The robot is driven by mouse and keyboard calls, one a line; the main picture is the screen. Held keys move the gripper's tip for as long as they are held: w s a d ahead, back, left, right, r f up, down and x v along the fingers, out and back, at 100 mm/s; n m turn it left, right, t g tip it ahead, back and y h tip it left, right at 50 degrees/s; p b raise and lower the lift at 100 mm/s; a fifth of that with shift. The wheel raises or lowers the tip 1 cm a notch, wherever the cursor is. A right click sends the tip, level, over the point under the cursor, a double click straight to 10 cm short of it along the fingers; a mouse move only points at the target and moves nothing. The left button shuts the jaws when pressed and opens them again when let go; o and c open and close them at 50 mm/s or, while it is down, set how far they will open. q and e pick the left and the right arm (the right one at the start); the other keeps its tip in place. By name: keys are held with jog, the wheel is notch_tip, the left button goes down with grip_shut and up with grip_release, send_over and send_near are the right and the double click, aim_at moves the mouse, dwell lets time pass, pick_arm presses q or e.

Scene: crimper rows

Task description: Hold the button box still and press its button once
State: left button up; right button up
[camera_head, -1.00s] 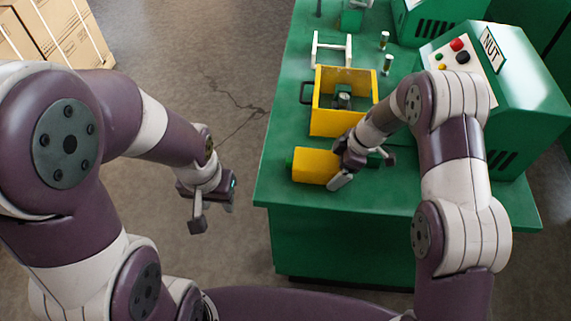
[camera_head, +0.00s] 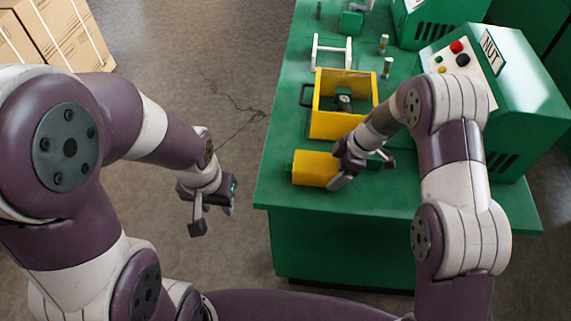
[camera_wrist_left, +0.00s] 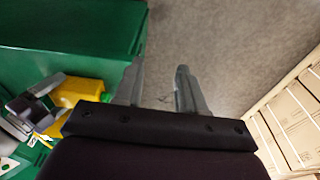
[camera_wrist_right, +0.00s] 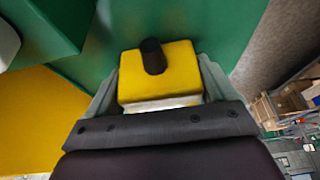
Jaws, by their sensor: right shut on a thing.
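The button box (camera_head: 314,168) is a yellow block lying near the front left of the green table. A small green knob (camera_head: 288,165) sticks out of its left end. My right gripper (camera_head: 360,171) is at the box's right end. In the right wrist view the yellow box (camera_wrist_right: 180,78) lies between the two fingers, which are shut on it, and a dark short cylinder (camera_wrist_right: 152,56) stands on its face. My left gripper (camera_head: 214,214) is open and empty, off the table's left edge. The left wrist view shows its fingers apart over the floor, with the box (camera_wrist_left: 82,92) to the left.
A yellow open crate (camera_head: 340,125) with a dark handle stands just behind the box. A white frame (camera_head: 331,52) and small metal pieces stand farther back. A green machine (camera_head: 520,110) with coloured buttons and a NUT sign is at right.

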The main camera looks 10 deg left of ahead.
pick_arm(q)
grip_shut()
dwell(1.5)
